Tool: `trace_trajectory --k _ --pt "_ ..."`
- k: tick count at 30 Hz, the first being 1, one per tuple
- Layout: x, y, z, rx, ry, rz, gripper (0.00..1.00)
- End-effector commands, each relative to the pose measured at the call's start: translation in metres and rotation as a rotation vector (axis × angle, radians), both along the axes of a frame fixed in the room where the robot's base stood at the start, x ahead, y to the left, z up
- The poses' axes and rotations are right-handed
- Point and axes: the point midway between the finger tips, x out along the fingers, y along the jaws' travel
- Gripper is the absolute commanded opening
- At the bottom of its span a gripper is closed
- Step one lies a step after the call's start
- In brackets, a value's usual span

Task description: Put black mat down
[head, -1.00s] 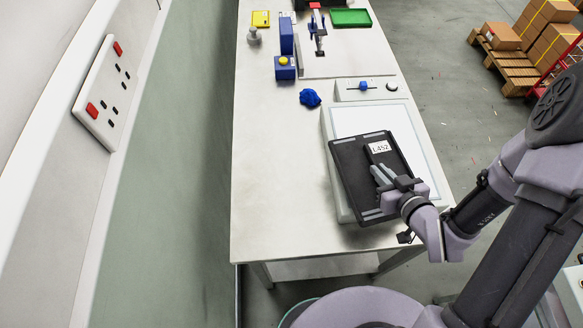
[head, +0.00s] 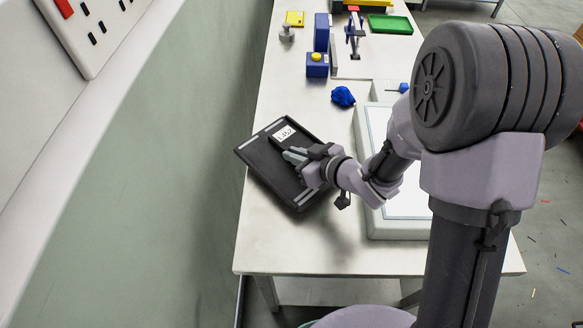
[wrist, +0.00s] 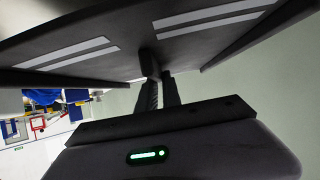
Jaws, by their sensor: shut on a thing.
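The black mat (head: 262,150) looks like a shallow dark tray with a raised rim, light strips and a white label reading L452. My gripper (head: 297,157) is shut on it and holds it tilted above the left part of the white table, near the wall. In the wrist view the mat (wrist: 185,45) fills the top, with my gripper's fingers (wrist: 158,92) closed on a small part of it. The mat's lower right corner is close to the table top; I cannot tell whether it touches.
A white panel box (head: 400,232) stands on the table (head: 290,245) at right. A blue crumpled cloth (head: 343,96), a blue box with a yellow button (head: 317,65) and a green tray (head: 390,24) are farther back. The table's front left is clear. The green wall (head: 165,170) is close at left.

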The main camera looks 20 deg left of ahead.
Motion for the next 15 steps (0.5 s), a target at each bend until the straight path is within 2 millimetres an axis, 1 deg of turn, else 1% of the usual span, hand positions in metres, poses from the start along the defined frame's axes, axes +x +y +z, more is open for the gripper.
trace_trajectory --k 1,3,5,11,15 --pt "0.000 0.000 -0.010 0.000 0.000 0.000 0.00" --pt "0.000 0.000 -0.025 -0.001 0.001 0.001 0.00" --pt "0.000 0.000 -0.034 0.000 0.001 0.000 0.00" --pt "0.000 0.000 -0.032 0.000 -0.002 0.000 0.00" --pt "0.000 0.000 -0.036 0.000 -0.002 0.000 0.00"
